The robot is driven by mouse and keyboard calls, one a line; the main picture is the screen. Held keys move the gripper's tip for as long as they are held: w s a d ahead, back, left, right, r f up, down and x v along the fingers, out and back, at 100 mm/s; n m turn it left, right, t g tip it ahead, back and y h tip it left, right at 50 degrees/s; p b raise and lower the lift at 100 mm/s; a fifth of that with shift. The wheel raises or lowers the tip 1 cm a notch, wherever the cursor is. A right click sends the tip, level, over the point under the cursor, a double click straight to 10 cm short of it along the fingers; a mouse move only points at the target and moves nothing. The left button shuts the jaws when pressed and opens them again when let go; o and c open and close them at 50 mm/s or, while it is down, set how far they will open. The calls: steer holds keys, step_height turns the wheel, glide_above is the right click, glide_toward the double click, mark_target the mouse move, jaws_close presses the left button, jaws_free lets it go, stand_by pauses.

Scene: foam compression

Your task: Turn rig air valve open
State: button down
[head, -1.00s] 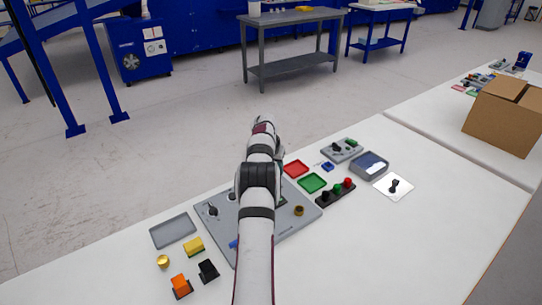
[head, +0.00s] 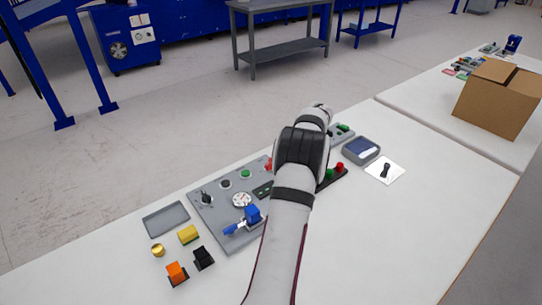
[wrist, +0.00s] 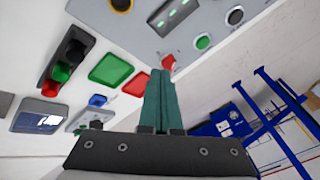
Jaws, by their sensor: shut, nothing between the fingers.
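The rig is a grey panel (head: 215,222) on the white table in the head view. Its blue valve (head: 252,213) sits near the panel's front edge, with a blue lever (head: 232,229) pointing down-left. My arm is to the right of the valve and apart from it; it hides my gripper in the head view. In the wrist view, my gripper (wrist: 161,73) has its teal fingers pressed together and empty. Their tips appear close to a red knob (wrist: 168,62) at the panel's edge; contact cannot be told. The blue valve is not visible in the wrist view.
On the panel are a black knob (head: 205,198), a gauge (head: 242,200) and a green button (head: 246,173). Red (wrist: 137,84) and green trays (wrist: 111,70) lie beside it. A grey tray (head: 166,219) and coloured blocks are at left. The table's front right is clear.

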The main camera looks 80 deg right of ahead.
steer(key=shift+t+h, duration=0.6)
steer(key=shift+h, duration=0.1)
steer(key=d+f, duration=0.1)
steer(key=f, duration=0.2)
steer(key=d+f, duration=0.3)
steer(key=f, duration=0.2)
steer(key=shift+d+f, duration=0.3)
steer(key=shift+d, duration=0.1)
steer(key=w, duration=0.2)
steer(key=shift+w+d, duration=0.25)
steer(key=shift+w, duration=0.05)
steer(key=shift+w+d, duration=0.1)
steer(key=shift+w, duration=0.6)
steer(key=shift+w, duration=0.15)
